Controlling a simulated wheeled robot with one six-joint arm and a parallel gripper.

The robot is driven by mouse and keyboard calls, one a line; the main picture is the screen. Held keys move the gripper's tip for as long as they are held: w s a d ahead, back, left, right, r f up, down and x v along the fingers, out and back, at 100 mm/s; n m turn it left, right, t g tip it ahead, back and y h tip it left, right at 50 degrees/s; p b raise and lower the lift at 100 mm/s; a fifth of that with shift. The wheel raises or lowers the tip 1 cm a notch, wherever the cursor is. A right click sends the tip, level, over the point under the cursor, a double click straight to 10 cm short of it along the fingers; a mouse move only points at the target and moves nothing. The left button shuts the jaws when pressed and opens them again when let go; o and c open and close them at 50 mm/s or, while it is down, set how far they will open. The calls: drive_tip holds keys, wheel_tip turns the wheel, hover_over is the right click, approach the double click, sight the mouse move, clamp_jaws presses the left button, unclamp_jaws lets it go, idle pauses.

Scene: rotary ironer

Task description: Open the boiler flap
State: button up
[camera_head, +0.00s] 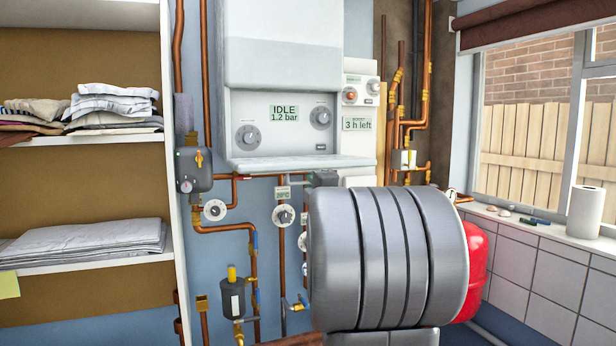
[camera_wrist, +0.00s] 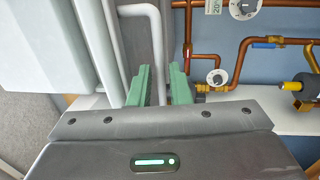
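The white boiler (camera_head: 283,50) hangs on the wall at upper middle in the head view. Its control panel (camera_head: 284,118) is uncovered, with two knobs and a display reading IDLE, 1.2 bar. A pale flat ledge (camera_head: 300,164) juts out below the panel; it looks like the flap folded down, though I cannot be certain.
Copper pipes (camera_head: 252,285) with valves run below the boiler. A red vessel (camera_head: 477,270) is at right. Shelves with folded cloth (camera_head: 85,240) stand at left. A paper roll (camera_head: 585,212) stands on the windowsill. In the wrist view, white pipes (camera_wrist: 156,45) pass close behind the fingers.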

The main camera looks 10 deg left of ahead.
sight(307, 168)
drive_tip(key=shift+p+x, duration=0.4)
drive_tip(key=shift+x, duration=1.5)
drive_tip(key=shift+c, duration=0.5)
clamp_jaws()
wheel_tip(307, 168, up, 3)
drive_tip(key=shift+s+d+r+p, duration=0.1)
drive_tip(key=shift+s+p, duration=0.05)
drive_tip(key=shift+p, duration=0.25)
drive_tip(key=shift+o, duration=0.5)
unclamp_jaws()
drive_tip(key=shift+s+f, duration=0.1)
drive_tip(key=shift+f, duration=0.15)
drive_tip(key=b+v, duration=0.3)
drive_tip(key=v, duration=1)
drive_tip(key=shift+s+d, duration=0.2)
drive_tip(key=shift+s, duration=0.05)
